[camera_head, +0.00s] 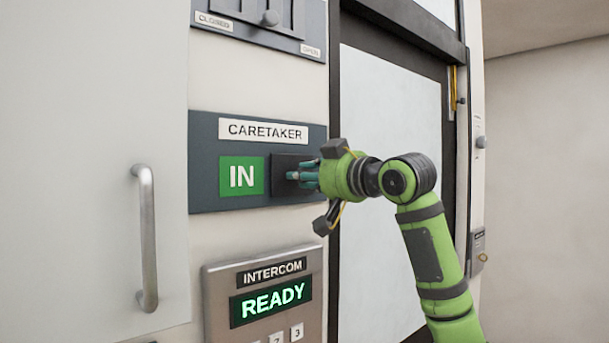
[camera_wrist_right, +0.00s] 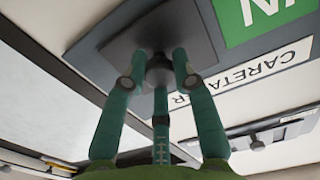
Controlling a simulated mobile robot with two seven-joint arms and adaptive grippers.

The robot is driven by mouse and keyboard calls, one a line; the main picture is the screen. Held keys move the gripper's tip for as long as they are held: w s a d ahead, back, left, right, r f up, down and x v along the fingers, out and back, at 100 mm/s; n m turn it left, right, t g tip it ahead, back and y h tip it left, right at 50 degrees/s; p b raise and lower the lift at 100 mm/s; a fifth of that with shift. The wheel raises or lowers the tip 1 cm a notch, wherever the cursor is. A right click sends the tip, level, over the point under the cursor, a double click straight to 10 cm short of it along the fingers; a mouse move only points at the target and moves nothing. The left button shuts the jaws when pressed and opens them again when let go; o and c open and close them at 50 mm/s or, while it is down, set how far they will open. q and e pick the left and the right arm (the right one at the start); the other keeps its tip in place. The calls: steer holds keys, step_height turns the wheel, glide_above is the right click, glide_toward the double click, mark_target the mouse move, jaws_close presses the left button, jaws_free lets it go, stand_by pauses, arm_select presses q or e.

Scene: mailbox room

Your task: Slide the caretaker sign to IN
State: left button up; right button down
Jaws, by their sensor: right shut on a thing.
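The caretaker sign (camera_head: 230,198) is a dark blue-grey wall panel with a white CARETAKER label (camera_head: 263,131). A green IN field (camera_head: 242,176) shows on its left half. A dark square slider plate (camera_head: 285,161) covers the right half; it also shows in the right wrist view (camera_wrist_right: 190,30). My right gripper (camera_head: 297,176) is at the slider plate. In the right wrist view its fingers (camera_wrist_right: 160,65) are shut around a dark round knob (camera_wrist_right: 160,70) on the plate. What lies under the plate is hidden. My left gripper is not in view.
Below the sign is an intercom (camera_head: 215,300) reading READY. Above is a panel with a CLOSED–OPEN slider (camera_head: 270,18). A door with a metal handle (camera_head: 147,238) stands at the left. A dark-framed door (camera_head: 390,120) is behind my right arm.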

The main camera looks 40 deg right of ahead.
steer(key=c, duration=1)
jaws_free()
steer(key=shift+s+d+r, duration=0.1)
steer(key=shift+d+r, duration=0.15)
steer(key=shift+r, duration=0.2)
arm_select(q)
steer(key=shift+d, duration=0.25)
arm_select(e)
steer(key=shift+o, duration=0.2)
steer(key=s+d, duration=0.1)
steer(key=s, duration=1.1)
steer(key=shift+f, duration=0.2)
